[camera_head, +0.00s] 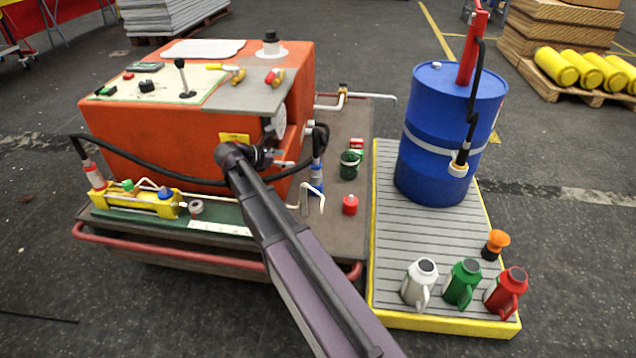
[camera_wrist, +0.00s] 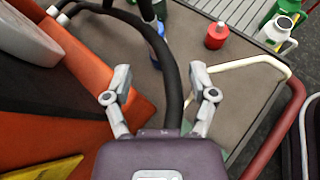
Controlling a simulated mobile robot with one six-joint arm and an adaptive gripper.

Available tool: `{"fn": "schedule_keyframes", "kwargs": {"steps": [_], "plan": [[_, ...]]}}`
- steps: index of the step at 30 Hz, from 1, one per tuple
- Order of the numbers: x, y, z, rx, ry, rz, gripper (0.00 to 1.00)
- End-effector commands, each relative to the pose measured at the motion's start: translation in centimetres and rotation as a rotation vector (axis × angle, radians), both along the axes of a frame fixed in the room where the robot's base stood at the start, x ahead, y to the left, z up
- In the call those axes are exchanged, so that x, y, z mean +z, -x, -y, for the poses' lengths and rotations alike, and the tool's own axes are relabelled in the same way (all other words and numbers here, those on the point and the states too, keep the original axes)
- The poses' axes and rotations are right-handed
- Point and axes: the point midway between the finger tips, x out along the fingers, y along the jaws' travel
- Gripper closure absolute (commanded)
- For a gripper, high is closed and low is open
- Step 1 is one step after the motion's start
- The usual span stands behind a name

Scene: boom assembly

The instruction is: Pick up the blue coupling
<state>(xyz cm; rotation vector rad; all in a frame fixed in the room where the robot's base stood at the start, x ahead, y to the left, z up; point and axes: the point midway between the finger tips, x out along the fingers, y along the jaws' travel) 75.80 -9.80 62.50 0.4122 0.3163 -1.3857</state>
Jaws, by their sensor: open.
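The blue coupling (camera_head: 316,178) hangs at the end of a black hose beside the right side of the orange machine in the head view. In the wrist view the blue coupling (camera_wrist: 157,46) is above the fingers, partly covered by the hose (camera_wrist: 172,75). My gripper (camera_wrist: 160,76) is open and empty, its two fingers spread on either side of the hose, with the coupling beyond the fingertips. No contact is visible. In the head view my gripper is small and partly hidden against the machine.
The orange machine (camera_head: 170,140) is close on the left. A white bent rod (camera_wrist: 240,66) is close to the right finger. A red knob-like part (camera_head: 350,204) and a green cup (camera_head: 349,165) stand on the cart top. A blue drum (camera_head: 440,165) stands on the yellow-edged platform.

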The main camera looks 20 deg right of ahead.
Motion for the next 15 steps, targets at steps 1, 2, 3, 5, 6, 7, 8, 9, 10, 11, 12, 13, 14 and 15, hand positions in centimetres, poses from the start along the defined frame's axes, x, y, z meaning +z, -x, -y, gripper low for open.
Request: {"fn": "schedule_keyframes", "kwargs": {"steps": [1, 2, 3, 5, 6, 7, 8, 9, 10, 11, 12, 13, 14, 15], "plan": [[-1.10, -0.59, -0.04, 0.014, 0.022, -0.019, 0.26], [-1.21, -0.77, -0.04, 0.022, 0.035, -0.030, 0.26], [-1.33, -0.98, -0.04, 0.030, 0.049, -0.044, 0.26], [-1.43, -1.23, -0.04, 0.040, 0.067, -0.059, 0.26], [-1.46, -1.34, -0.04, 0.045, 0.076, -0.068, 0.26], [-1.47, -1.40, -0.03, 0.048, 0.081, -0.072, 0.26], [-1.47, -1.46, -0.04, 0.050, 0.085, -0.076, 0.26], [-1.46, -1.50, -0.04, 0.052, 0.089, -0.080, 0.26], [-1.43, -1.52, -0.05, 0.055, 0.090, -0.082, 0.26], [-1.40, -1.53, -0.04, 0.055, 0.092, -0.083, 0.26], [-1.36, -1.52, -0.05, 0.056, 0.093, -0.084, 0.26], [-1.34, -1.52, -0.05, 0.056, 0.093, -0.084, 0.26], [-1.32, -1.52, -0.04, 0.056, 0.093, -0.084, 0.26], [-1.32, -1.52, -0.05, 0.055, 0.093, -0.083, 0.26]]}}
